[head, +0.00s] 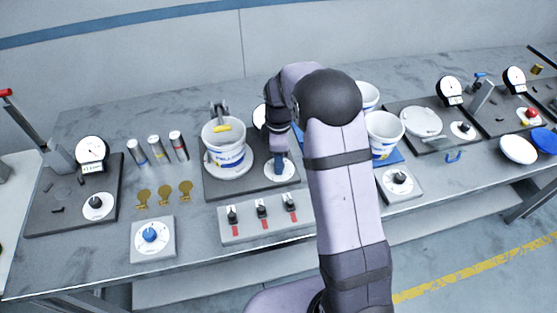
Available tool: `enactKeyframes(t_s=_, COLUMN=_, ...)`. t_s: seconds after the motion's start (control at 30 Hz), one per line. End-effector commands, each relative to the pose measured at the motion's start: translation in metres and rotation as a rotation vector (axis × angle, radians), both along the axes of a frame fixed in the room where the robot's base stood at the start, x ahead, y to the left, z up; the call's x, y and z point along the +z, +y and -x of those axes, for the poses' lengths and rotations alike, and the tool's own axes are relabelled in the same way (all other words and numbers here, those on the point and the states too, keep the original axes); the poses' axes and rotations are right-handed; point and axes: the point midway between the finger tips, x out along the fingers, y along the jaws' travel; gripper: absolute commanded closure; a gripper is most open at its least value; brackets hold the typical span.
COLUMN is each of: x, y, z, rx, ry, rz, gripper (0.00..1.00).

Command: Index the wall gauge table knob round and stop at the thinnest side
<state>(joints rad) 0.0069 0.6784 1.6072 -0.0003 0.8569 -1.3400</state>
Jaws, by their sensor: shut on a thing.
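The wall gauge station is a dark base plate (236,187) near the middle of the bench. A white tub with blue print (226,150) stands upright on its round table (212,172). A metal arm with a yellow piece (221,122) reaches over the tub's rim. The station's dial gauge (259,116) is mostly hidden behind my arm, so I cannot read it. My gripper (279,172) points down at the white knob dial (289,173) at the plate's right and is shut on the knob, which its fingers largely hide.
A grey block with three switches (265,217) lies in front. A blue knob box (152,237), brass tags (164,194) and small cylinders (157,149) are to the left. Another white tub (384,133) and a black knob box (399,181) stand right of my arm.

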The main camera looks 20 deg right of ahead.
Motion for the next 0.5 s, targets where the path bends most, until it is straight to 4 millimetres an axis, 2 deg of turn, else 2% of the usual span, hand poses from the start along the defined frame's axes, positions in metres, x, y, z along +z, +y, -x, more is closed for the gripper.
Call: enactKeyframes(t_s=0.5, x=0.0023, y=0.0002, z=-0.0022, rx=0.043, ry=-0.007, rz=-0.001, gripper=0.96)
